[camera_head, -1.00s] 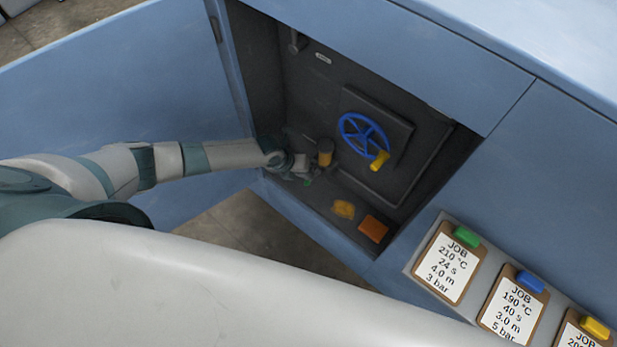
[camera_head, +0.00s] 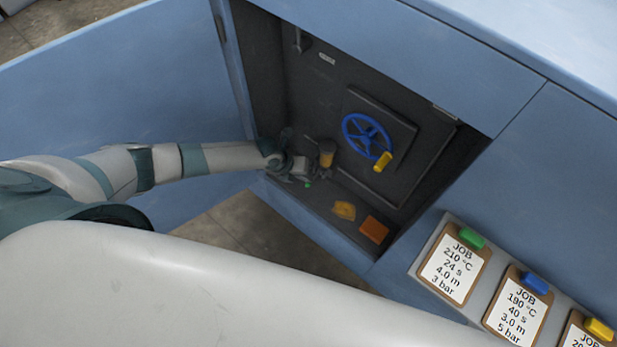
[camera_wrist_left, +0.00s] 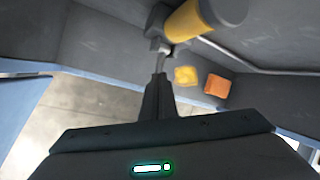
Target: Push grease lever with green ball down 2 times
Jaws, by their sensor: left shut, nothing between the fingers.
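The grease pump with its yellow cylinder (camera_head: 326,157) sits low inside the open cabinet; the cylinder also shows at the top of the left wrist view (camera_wrist_left: 190,20). A small bit of the green ball (camera_head: 308,185) shows just below my left gripper (camera_head: 299,179). The rest of the ball and the lever are mostly hidden by the gripper. My left gripper is shut and empty, close beside the pump. In the left wrist view its fingers (camera_wrist_left: 158,95) point up toward the pump's base, and the ball cannot be made out there. I cannot tell whether the fingers touch the ball.
A blue handwheel (camera_head: 362,136) with a yellow handle (camera_head: 382,161) is on the back panel. A yellow lump (camera_head: 344,210) and an orange block (camera_head: 373,229) lie on the cabinet floor. The open door (camera_head: 110,95) is at left; job clipboards (camera_head: 453,265) stand lower right.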

